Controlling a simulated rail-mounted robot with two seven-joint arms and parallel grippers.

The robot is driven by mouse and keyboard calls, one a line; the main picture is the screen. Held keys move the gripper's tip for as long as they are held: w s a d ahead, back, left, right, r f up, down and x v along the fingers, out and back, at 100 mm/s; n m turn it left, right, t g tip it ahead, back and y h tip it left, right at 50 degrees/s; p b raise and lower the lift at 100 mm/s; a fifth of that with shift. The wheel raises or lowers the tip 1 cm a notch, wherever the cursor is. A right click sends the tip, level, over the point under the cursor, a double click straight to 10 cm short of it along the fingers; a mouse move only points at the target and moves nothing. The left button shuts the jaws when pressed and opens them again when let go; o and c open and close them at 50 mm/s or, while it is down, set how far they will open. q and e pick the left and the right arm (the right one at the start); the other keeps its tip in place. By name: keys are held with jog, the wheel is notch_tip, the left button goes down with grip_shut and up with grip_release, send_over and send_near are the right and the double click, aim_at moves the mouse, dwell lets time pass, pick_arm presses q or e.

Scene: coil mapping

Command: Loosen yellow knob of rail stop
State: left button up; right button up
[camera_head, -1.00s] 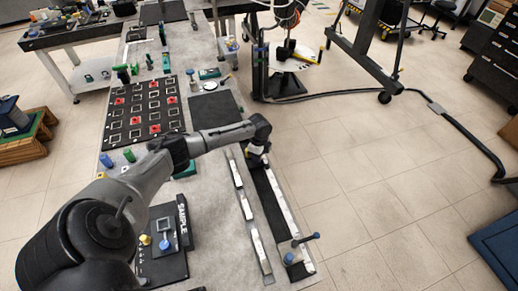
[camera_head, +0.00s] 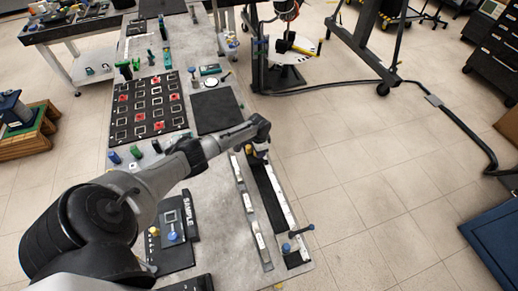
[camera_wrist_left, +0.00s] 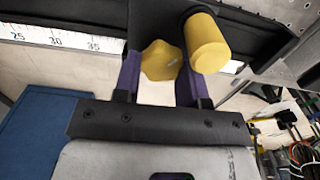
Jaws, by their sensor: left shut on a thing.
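The yellow knob (camera_wrist_left: 160,61) of the rail stop is lobed and sits between the two purple fingers of my left gripper (camera_wrist_left: 159,80) in the left wrist view. The gripper is shut on it. A second yellow part, a smooth cylinder (camera_wrist_left: 208,43), stands beside the right finger. The dark rail stop body lies behind them, and I cannot make out its edges. In the head view my left gripper (camera_head: 259,156) is small, at the far end of the black rail strip (camera_head: 268,190), with a bit of yellow beside it. My right gripper is in neither view.
A white ruler scale (camera_wrist_left: 60,38) runs along the rail. A blue-knobbed clamp with a dark lever (camera_head: 299,231) is at the rail's near end. A board with red squares (camera_head: 148,107) and a sample plate (camera_head: 176,232) lie left on the bench. Open floor lies right.

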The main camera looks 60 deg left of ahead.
pick_arm(q)
jog(key=shift+n, duration=0.4)
dwell(0.3)
jog(key=o, duration=0.9)
jog(key=shift+r+p, duration=0.35)
jog(key=shift+r, duration=0.2)
notch_tip(320, 180, up, 13)
jog(key=shift+f+p, duration=0.1)
jog(key=shift+p, duration=0.65)
